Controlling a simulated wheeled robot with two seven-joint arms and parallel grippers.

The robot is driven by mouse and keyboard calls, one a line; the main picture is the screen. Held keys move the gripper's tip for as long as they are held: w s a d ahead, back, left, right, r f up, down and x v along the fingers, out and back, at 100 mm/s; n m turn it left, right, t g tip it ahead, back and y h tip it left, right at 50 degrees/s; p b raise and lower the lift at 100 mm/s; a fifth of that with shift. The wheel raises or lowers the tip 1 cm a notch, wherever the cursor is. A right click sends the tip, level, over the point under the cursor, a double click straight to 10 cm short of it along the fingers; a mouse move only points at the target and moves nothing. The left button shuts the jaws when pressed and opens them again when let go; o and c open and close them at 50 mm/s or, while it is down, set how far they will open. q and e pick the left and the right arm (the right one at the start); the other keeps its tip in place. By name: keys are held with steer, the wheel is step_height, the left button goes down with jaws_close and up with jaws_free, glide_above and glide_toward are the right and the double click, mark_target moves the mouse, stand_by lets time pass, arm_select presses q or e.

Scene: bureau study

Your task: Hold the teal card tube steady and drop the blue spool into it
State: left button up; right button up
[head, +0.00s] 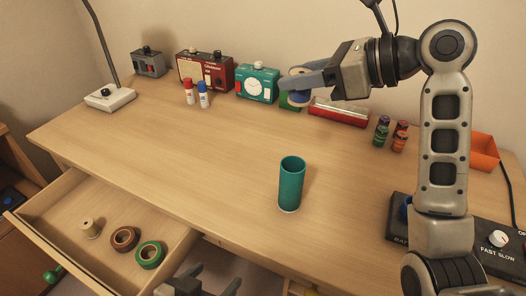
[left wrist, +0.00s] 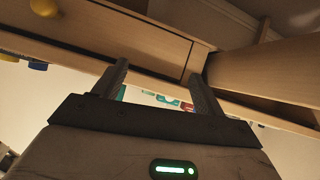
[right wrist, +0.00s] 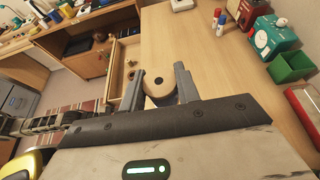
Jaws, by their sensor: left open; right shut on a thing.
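The teal card tube (head: 291,185) stands upright and open-topped on the desk, right of its middle, with nothing touching it. My right gripper (head: 298,83) is shut on the blue spool (head: 300,98), held up near the back of the desk, behind the tube and well clear of it. The spool's pale round end (right wrist: 160,86) shows between the fingers in the right wrist view. My left gripper (head: 205,279) is open and empty, low in front of the desk's front edge; its spread fingers (left wrist: 157,85) show in the left wrist view.
An open drawer (head: 60,200) at left holds a cream spool (head: 90,229), a brown tape roll (head: 124,239) and a green one (head: 150,254). A teal clock box (head: 257,83), a red radio (head: 205,70) and small bottles (head: 382,130) line the back. The desk's middle is clear.

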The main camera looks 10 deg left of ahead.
mark_target(282, 197)
arm_select(q)
steer(key=w+d+r+n+t+h, duration=0.1)
steer(key=w+r+n+h, duration=0.1)
steer(key=n, duration=1)
steer(key=w+d+r+n+t+h, duration=0.1)
steer(key=w+r+n+h, duration=0.2)
steer(key=n, duration=0.9)
steer(key=w+d+r+n+t+h, duration=0.1)
steer(key=w+d+r+n+h, duration=0.1)
steer(key=n, duration=0.9)
steer(key=shift+w+r+n+t+h, duration=0.2)
steer(key=shift+w+r, duration=0.15)
steer(key=shift+w, duration=0.2)
steer(key=shift+w+r+n+t+h, duration=0.1)
steer(key=shift+w+r+n+t, duration=0.15)
steer(key=shift+w, duration=0.3)
steer(key=m, duration=0.1)
steer(key=m+g, duration=0.1)
steer(key=m, duration=0.1)
steer(key=d+m+h, duration=0.1)
steer(key=m, duration=0.1)
steer(key=shift+w+f, duration=0.25)
steer(key=shift+f, duration=0.15)
steer(key=shift+w+d+f+m+g, duration=0.15)
steer(key=shift+m+g, duration=0.2)
steer(key=shift+m, duration=0.3)
steer(key=shift+w+d, duration=0.15)
steer(key=shift+w, duration=0.05)
steer(key=x, duration=1.1)
steer(key=shift+d, duration=0.1)
